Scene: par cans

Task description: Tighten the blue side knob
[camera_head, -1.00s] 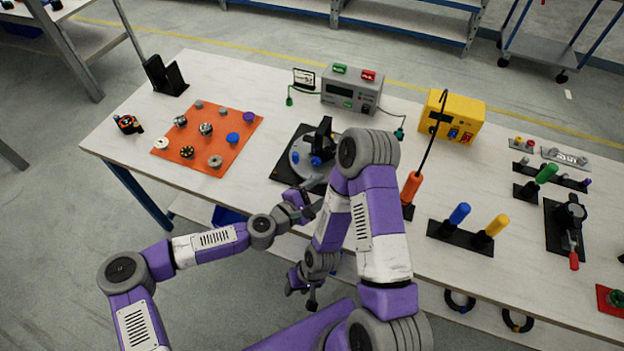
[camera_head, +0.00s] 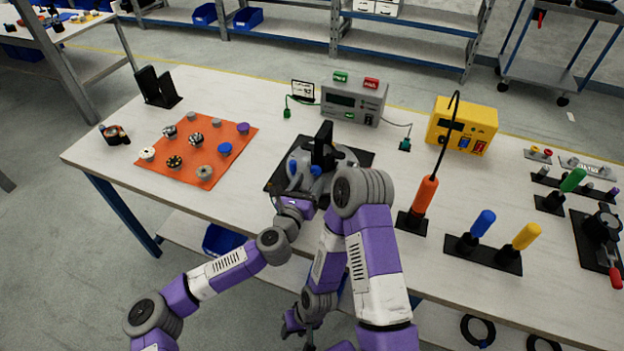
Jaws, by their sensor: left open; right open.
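My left gripper (camera_head: 290,190) is open at the near left side of the device, just in front of the blue parts; contact cannot be made out. My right gripper (camera_head: 302,326) is open and low, in front of the table edge, away from the device. My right arm hides the device's lower right.
An orange mat (camera_head: 225,166) with several knobs lies at the left. A grey box (camera_head: 353,102) and a yellow box (camera_head: 459,126) stand behind. An orange-handled tool (camera_head: 425,195) and a blue-handled driver (camera_head: 483,223) stand in holders at the right.

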